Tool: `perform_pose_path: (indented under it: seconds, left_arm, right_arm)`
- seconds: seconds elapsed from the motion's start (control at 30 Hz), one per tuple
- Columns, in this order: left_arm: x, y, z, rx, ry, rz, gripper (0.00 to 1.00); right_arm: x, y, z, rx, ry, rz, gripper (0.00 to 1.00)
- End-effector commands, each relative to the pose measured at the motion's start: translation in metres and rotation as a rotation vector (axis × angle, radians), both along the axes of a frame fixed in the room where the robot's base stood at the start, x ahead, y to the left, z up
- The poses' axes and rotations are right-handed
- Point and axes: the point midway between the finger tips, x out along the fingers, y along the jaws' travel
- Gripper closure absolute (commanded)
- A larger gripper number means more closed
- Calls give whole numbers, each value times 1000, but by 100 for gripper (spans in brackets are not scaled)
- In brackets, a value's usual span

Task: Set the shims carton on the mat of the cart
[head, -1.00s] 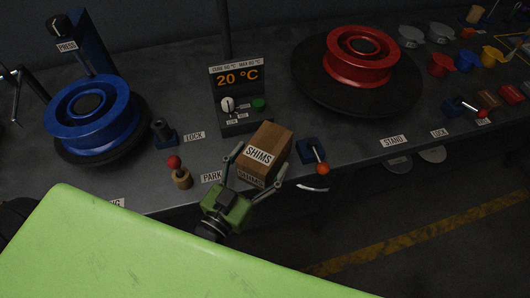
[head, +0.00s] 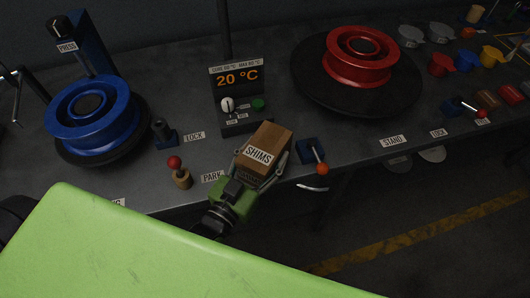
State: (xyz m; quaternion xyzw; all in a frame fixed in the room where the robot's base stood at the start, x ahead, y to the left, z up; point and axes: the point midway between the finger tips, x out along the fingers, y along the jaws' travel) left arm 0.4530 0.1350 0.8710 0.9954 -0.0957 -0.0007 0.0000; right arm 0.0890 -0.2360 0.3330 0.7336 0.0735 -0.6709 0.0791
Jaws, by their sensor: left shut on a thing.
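The shims carton (head: 265,151) is a brown box with a white SHIMS label, at the front edge of the dark bench. My left gripper (head: 258,172) is shut on the carton, its fingers along the carton's sides from the front. I cannot tell whether the carton still touches the bench top. The cart and its mat do not show clearly in this view. My right gripper is not in view.
A temperature unit (head: 240,97) stands behind the carton. A lever with an orange knob (head: 315,157) is close on the right, and a red-knobbed peg (head: 180,174) on the left. A blue wheel (head: 93,115) and a red wheel (head: 362,58) stand farther out.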

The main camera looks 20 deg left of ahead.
Motion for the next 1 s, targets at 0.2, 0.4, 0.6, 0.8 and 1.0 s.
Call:
perform_pose_path:
  seconds: [0.2, 0.4, 0.6, 0.8, 1.0]
  left_arm:
    - [1, 0, 18, -3, -12, 1, 96]
    - [-12, -3, 49, -5, -9, 1, 96]
    - [-48, -12, 93, -6, -7, 2, 96]
    - [-88, -22, 109, -5, -1, 1, 96]
    - [-116, -30, 127, -3, -4, 1, 96]
  right_arm:
    - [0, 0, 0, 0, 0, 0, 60]
    - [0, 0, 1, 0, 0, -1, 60]
    - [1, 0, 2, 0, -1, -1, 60]
    - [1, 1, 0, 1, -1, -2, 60]
    - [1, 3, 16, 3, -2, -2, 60]
